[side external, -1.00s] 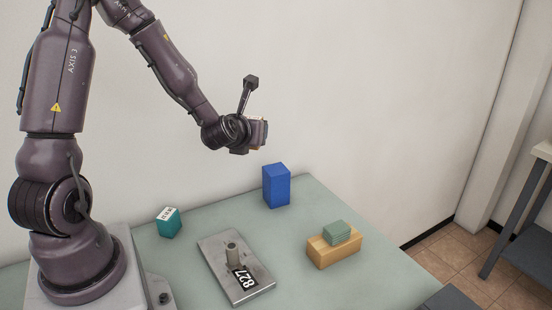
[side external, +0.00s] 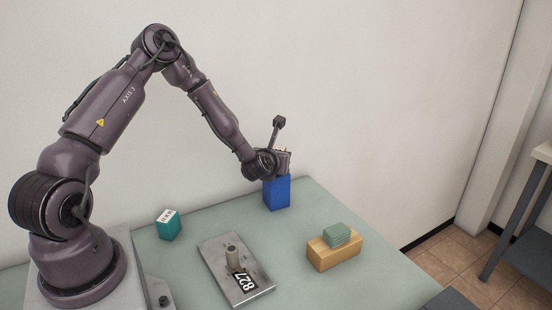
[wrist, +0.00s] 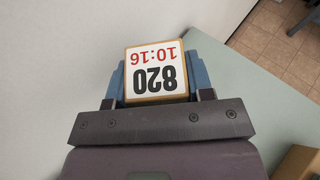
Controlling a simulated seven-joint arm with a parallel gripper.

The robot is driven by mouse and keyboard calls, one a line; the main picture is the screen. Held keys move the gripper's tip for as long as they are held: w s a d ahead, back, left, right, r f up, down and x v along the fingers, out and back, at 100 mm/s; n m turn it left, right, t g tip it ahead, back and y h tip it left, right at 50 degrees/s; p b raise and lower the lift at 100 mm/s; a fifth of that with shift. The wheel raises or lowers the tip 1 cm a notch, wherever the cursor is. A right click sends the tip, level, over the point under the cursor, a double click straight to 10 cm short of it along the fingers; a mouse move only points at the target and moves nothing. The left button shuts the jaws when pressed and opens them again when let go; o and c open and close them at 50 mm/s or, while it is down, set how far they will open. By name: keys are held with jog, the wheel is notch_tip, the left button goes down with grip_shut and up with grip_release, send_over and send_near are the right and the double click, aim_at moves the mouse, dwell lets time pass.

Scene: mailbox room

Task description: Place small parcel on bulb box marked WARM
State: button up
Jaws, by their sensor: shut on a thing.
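My gripper (side external: 284,163) is shut on the small parcel (wrist: 155,72), a tan-edged block with a white face reading 820 and 10:16, upside down in the wrist view. In the side view my gripper hides most of the parcel, just over the top of a tall blue box (side external: 277,194). I cannot tell whether parcel and blue box touch. A teal box (side external: 168,228) with a white label stands at the left; its lettering is too small to read. I see no readable WARM mark.
A metal plate (side external: 215,260) with a short post and an 827 tag lies mid-table. The wall is close behind the blue box.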

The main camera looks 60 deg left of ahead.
jog(key=shift+f, duration=0.15)
jog(key=o, duration=1)
jog(key=shift+c, duration=0.2)
